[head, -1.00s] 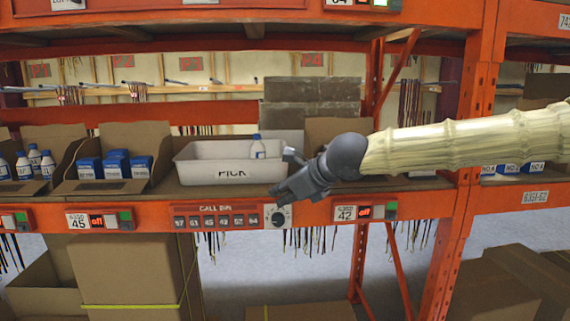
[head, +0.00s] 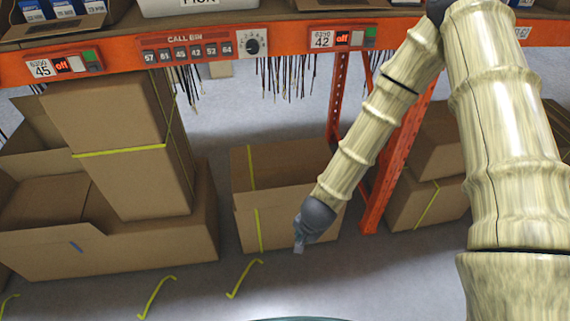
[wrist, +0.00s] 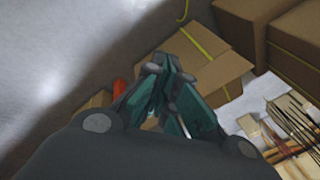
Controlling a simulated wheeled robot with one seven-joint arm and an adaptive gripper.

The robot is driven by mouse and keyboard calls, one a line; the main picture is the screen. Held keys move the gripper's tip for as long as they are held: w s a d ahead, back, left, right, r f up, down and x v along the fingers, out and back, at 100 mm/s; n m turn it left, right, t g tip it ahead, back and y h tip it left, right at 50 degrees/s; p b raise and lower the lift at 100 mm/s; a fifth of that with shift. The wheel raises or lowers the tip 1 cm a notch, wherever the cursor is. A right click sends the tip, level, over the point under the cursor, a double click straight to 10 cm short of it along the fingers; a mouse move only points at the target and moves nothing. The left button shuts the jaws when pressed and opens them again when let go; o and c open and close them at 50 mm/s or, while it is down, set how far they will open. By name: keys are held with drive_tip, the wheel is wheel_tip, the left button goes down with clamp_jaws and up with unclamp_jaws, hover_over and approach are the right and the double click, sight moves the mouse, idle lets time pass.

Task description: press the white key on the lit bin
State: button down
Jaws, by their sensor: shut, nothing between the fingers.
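Two bin modules show on the orange shelf edge in the head view. The module marked 45 (head: 62,65) has a red "off" display, a white key (head: 77,64) and a green key (head: 90,55). The module marked 42 (head: 342,38) has the same red "off" display, a white key (head: 357,39) and a green key (head: 371,33). I cannot tell either as the lit bin. My gripper (head: 299,246) hangs low, well below the shelf edge, in front of a cardboard box. In the wrist view its fingers (wrist: 158,66) are together and empty.
A call-bin panel (head: 187,50) with a dial (head: 252,43) sits between the modules. Cardboard boxes (head: 270,165) stand on the floor under the shelf. An orange post (head: 395,150) stands behind my arm. Yellow strips (head: 157,298) mark the open floor.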

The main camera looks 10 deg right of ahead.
drive_tip(key=s+d+f+n+g, duration=0.1)
drive_tip(key=s+d+f+n, duration=0.1)
drive_tip(key=s, duration=0.6)
drive_tip(key=s+d+f+n+g+b, duration=0.1)
drive_tip(key=s+d+f+n, duration=0.2)
drive_tip(key=s+f+n, duration=0.2)
drive_tip(key=s+d+f+n+g, duration=0.1)
drive_tip(key=s+d+f+n, duration=0.2)
drive_tip(key=s, duration=0.8)
wheel_tip(320, 180, down, 2)
drive_tip(key=shift+d+f+h, duration=0.15)
drive_tip(key=shift+d+h, duration=0.05)
drive_tip(key=shift+h, duration=0.1)
